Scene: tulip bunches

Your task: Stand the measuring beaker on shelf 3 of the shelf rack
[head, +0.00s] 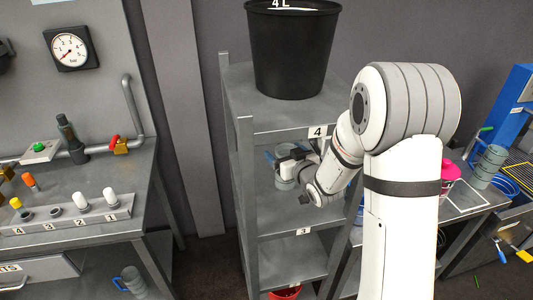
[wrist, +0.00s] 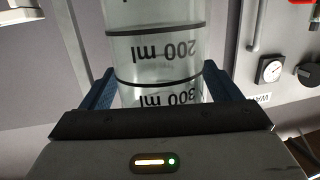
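The clear measuring beaker shows large in the wrist view (wrist: 155,70), with black bands and 200 ml and 300 ml marks that read upside down there. The blue fingers of my gripper (wrist: 155,90) lie along both its sides, closed on it. In the head view the beaker (head: 284,182) is small and partly covered by my gripper (head: 285,160). Shelf 3 (head: 290,218) of the grey shelf rack (head: 247,190) has clear bare board in front. I cannot tell whether the beaker's base touches it.
A black bucket (head: 291,50) stands on shelf 4 (head: 255,118), above my gripper. Rack posts flank the opening on the left. A red container (head: 285,293) is on a lower shelf. A workbench (head: 75,190) stands left; another table (head: 465,200) with cups is right.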

